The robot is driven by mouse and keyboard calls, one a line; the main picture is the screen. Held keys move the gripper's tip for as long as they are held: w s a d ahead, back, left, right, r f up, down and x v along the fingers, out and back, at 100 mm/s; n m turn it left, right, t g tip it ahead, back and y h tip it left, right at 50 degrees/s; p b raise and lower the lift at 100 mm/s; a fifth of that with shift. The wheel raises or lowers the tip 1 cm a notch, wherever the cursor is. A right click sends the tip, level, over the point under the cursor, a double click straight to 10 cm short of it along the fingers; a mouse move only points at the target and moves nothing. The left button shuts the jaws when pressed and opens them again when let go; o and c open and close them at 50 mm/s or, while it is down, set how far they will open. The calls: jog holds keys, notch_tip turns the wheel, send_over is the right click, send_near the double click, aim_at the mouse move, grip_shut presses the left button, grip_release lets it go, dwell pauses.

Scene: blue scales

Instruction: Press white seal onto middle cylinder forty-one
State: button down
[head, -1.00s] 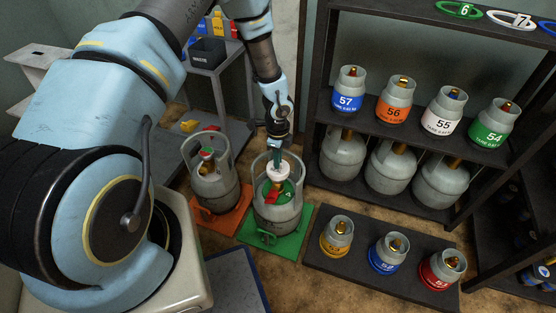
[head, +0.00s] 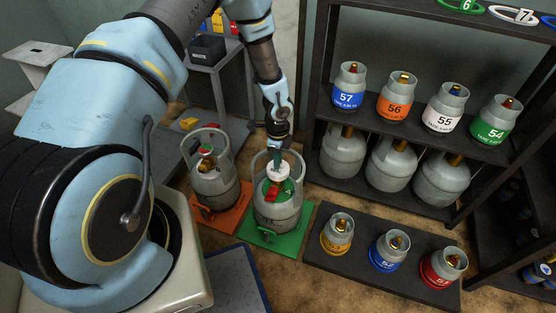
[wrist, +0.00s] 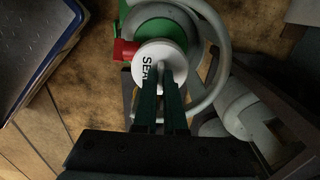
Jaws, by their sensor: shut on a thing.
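My gripper (head: 276,156) points down and is shut on a small round white seal (head: 277,171). In the wrist view, my dark fingers (wrist: 160,92) pinch the white seal (wrist: 150,60), which has partly hidden black lettering. The seal is over the valve of a grey cylinder (head: 276,212) with an open collar. A red and green valve part (head: 274,190) shows just below it. The cylinder stands on a green scale (head: 296,235). Its number is not readable. I cannot tell whether the seal touches the valve; the seal hides that spot.
A similar grey cylinder (head: 214,182) stands left on an orange scale (head: 224,221). A dark platform (head: 350,275) at front right holds small numbered cylinders. A dark shelf (head: 390,142) behind holds more. A blue-edged plate (head: 236,280) lies in front. The collar rises close around my gripper.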

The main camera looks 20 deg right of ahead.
jog(key=shift+f+b, duration=0.5)
jog(key=shift+f, duration=0.35)
jog(key=c, duration=0.9)
grip_release()
jog(key=shift+r, duration=0.15)
notch_tip(320, 180, up, 11)
jog(key=shift+f+p, duration=0.15)
jog(key=shift+p, duration=0.6)
jog(key=w+a+r+n, duration=0.4)
jog(key=a+r+n, duration=0.7)
jog(key=a+r, duration=0.45)
jog(key=s+a+r+n+t, duration=0.1)
jog(key=s+a+r+n, duration=0.35)
jog(key=a+n, duration=0.25)
jog(key=s+a+r+n+t, duration=0.1)
jog(key=s+a+r+n, duration=0.2)
jog(key=a+r+n, duration=0.4)
jog(key=r+p, duration=0.5)
jog(key=p, duration=0.1)
jog(key=r+p, duration=1.2)
jog(key=shift+s+a+r, duration=0.2)
jog(key=shift+a, duration=0.15)
